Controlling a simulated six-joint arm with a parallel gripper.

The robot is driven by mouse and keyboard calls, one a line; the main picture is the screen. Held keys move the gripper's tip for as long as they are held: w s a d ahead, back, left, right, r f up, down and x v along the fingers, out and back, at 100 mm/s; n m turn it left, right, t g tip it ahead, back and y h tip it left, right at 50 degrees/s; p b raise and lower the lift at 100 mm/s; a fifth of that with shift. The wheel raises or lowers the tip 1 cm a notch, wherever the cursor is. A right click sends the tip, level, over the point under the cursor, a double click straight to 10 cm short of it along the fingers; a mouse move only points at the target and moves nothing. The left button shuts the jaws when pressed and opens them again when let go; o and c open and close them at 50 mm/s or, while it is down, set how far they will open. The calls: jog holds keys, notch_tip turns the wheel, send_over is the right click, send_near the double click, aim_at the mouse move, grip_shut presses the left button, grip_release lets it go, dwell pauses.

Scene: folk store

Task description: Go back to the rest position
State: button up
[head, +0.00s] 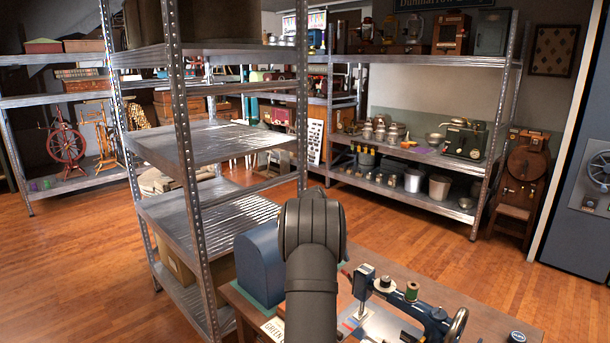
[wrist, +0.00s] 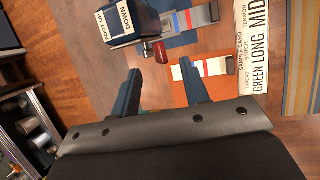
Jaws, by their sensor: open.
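My gripper (wrist: 160,93) shows in the wrist view with its two dark blue fingers apart and nothing between them. It is above the wooden table, pointing toward the sewing machine's head. In the head view my dark arm rises at the centre front, and the gripper itself is hidden there. The sewing machine (head: 428,318) stands on the wooden table (head: 480,322) at the lower right. Its head, labelled "DOWN" and "FOOT UP" (wrist: 125,22), is at the top of the wrist view, apart from the fingers.
A card with colour stripes (wrist: 200,72) and a sample card (wrist: 262,45) lie on the table. A blue rounded cover (head: 262,262) stands left of my arm. A metal shelf (head: 200,145) rises close on the left. Another stocked shelf (head: 400,195) stands behind. Open floor lies at right.

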jog(key=s+v, duration=0.1)
jog(key=v, duration=0.4)
jog(key=x, duration=0.5)
jog(key=w+x, duration=0.1)
jog(key=x, duration=0.2)
jog(key=shift+s+f, duration=0.15)
jog(key=shift+f, duration=0.1)
jog(key=shift+w+d+r, duration=0.4)
jog(key=shift+w+r, duration=0.1)
